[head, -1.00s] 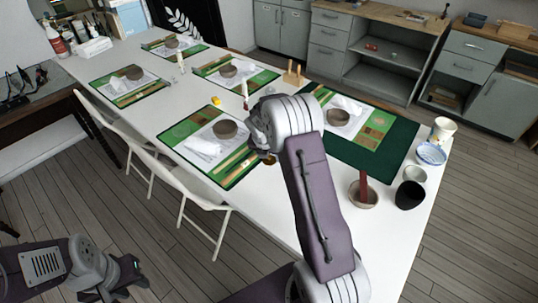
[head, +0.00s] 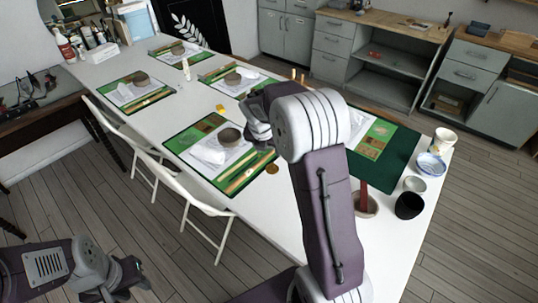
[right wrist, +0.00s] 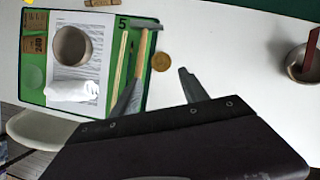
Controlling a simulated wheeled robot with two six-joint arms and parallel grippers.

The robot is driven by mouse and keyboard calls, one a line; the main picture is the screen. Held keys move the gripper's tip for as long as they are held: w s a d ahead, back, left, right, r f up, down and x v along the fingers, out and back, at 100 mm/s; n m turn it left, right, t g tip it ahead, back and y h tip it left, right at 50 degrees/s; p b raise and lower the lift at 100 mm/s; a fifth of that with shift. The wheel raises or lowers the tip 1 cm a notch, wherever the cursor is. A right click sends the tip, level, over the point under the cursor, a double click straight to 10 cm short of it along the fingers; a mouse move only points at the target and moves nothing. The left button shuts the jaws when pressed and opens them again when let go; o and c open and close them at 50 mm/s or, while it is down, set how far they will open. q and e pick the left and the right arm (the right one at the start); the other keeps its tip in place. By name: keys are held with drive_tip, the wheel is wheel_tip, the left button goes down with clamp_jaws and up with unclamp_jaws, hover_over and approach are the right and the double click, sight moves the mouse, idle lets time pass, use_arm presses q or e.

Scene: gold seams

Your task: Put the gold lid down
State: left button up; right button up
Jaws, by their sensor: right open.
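The gold lid (head: 272,169) is a small flat round disc. It lies on the bare white table beside the near green placemat (head: 198,178). In the right wrist view the lid (right wrist: 161,62) lies flat just right of the mat, apart from it. My right gripper (right wrist: 158,82) is open and empty, with the lid ahead of its fingertips. In the head view the right gripper (head: 257,115) is partly hidden by its own wrist, over the mat's far right side. My left gripper (head: 128,274) is low at the left, away from the table; its jaw opening is unclear.
The near mat holds a bowl (head: 229,137), a white cloth (head: 208,155) and wooden sticks. A bowl with a red stick (head: 366,207), a black cup (head: 409,206) and other cups stand to the right. White chairs line the left edge. Bare table surrounds the lid.

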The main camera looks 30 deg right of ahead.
drive_tip(key=s+a+f+m+y, duration=0.1)
drive_tip(key=s+a+f+m, duration=0.1)
drive_tip(key=s+a+m, duration=0.2)
drive_tip(key=s+a+f+m+g+y, duration=0.1)
drive_tip(key=s+a+m, duration=0.2)
drive_tip(key=s+m, duration=0.7)
drive_tip(key=s+a+f+m+g+y, duration=0.1)
drive_tip(key=s+a+m, duration=0.3)
drive_tip(key=m, duration=0.9)
drive_tip(key=s+f, duration=0.1)
drive_tip(key=s, duration=0.2)
drive_tip(key=shift+s+a+f, duration=0.3)
drive_tip(key=shift+s+a, duration=0.05)
